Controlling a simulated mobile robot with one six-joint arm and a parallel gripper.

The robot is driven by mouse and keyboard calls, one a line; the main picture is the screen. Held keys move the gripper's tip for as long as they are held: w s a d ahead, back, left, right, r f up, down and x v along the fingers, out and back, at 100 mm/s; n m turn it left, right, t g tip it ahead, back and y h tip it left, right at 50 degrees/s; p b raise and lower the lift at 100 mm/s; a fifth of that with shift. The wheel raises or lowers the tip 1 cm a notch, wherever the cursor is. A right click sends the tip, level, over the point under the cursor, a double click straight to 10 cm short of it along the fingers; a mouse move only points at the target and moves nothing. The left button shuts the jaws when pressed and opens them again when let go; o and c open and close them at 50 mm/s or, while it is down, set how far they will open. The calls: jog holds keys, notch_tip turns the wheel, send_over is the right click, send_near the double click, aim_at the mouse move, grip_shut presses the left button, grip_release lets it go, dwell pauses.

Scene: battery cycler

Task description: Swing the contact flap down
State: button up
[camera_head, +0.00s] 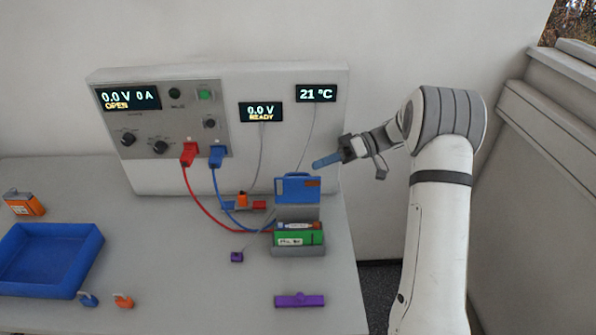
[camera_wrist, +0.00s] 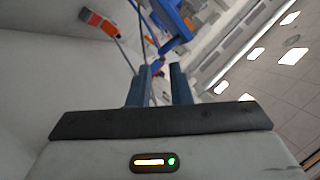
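The contact flap (camera_head: 292,188) is a blue plate with a small brown-orange patch. It stands raised, roughly upright, at the back of a grey holder (camera_head: 298,251). A green labelled block (camera_head: 290,240) sits in the holder, with a slim orange-and-blue piece along its back. My gripper (camera_head: 316,165) is in the air above and right of the flap, its blue fingers pointing left, apart from the flap. In the wrist view the gripper's two fingers (camera_wrist: 162,70) stand apart with nothing held between them. A blue part, likely the flap, shows beyond them.
The cycler panel (camera_head: 170,145) stands at the back, with red (camera_head: 188,154) and blue (camera_head: 217,156) plugs and cables running to the holder. A purple bar (camera_head: 299,300) lies in front of it. A blue tray (camera_head: 50,258) is at the left.

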aim_at(297, 189)
jog(key=p+x, duration=0.1)
jog(key=x, duration=0.5)
jog(key=shift+s+a, duration=0.15)
jog(key=shift+a, duration=0.1)
jog(key=shift+c, duration=0.2)
grip_shut()
jog(key=shift+d, duration=0.1)
